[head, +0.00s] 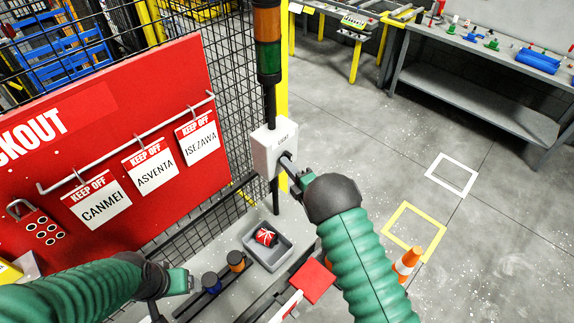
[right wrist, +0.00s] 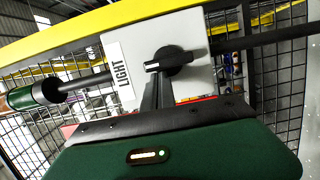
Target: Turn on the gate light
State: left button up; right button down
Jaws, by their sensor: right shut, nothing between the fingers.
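The gate light (head: 268,40) is a stack with an orange and a green section on a black pole; neither section looks bright. Below it on the pole is a white switch box (head: 266,150). In the right wrist view the box (right wrist: 190,88) bears a "LIGHT" label (right wrist: 119,68) and a black rotary knob (right wrist: 172,61). My right gripper (head: 287,161) is shut and empty, its tips at the knob; I cannot tell whether they touch it. My left gripper (head: 180,281) is low at the left, over the bench; its finger state is unclear.
A red lockout board (head: 110,130) with "KEEP OFF" tags hangs on the mesh fence at the left. A grey bin (head: 277,257) holding a red item stands below the box. An orange cone (head: 407,262) is on the floor at right. The floor beyond is mostly clear.

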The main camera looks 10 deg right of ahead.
aim_at(292, 155)
jog(key=shift+w+d+r+m+g+b, duration=0.15)
jog(key=shift+r+m+g+b, duration=0.15)
jog(key=shift+m, duration=0.6)
jog(key=shift+w+d+r+m+b, duration=0.15)
jog(key=shift+m+b, duration=0.15)
jog(key=shift+m, duration=0.2)
jog(key=shift+s+d+m+b, duration=0.1)
jog(key=shift+m+b, duration=0.15)
jog(key=shift+m, duration=0.25)
jog(key=m, duration=0.1)
jog(key=m+g, duration=0.1)
jog(key=m+b, duration=0.1)
jog(key=shift+w+d+r, duration=0.25)
jog(key=shift+w+d, duration=0.05)
jog(key=shift+d, duration=0.1)
jog(key=m, duration=0.1)
jog(key=d+m+g, duration=0.1)
jog(key=m, duration=0.1)
jog(key=shift+w+r+y, duration=0.1)
jog(key=shift+w+y, duration=0.2)
jog(key=shift+w, duration=0.05)
jog(key=shift+w+d+f+m+g+y+b, duration=0.25)
jog(key=shift+d+m+g+b, duration=0.1)
jog(key=shift+m, duration=0.45)
jog(key=shift+w+d+f+m+g+y+b, duration=0.15)
jog(key=shift+w+d+m+g+y+b, duration=0.15)
jog(key=shift+m, duration=0.5)
jog(key=shift+s, duration=0.1)
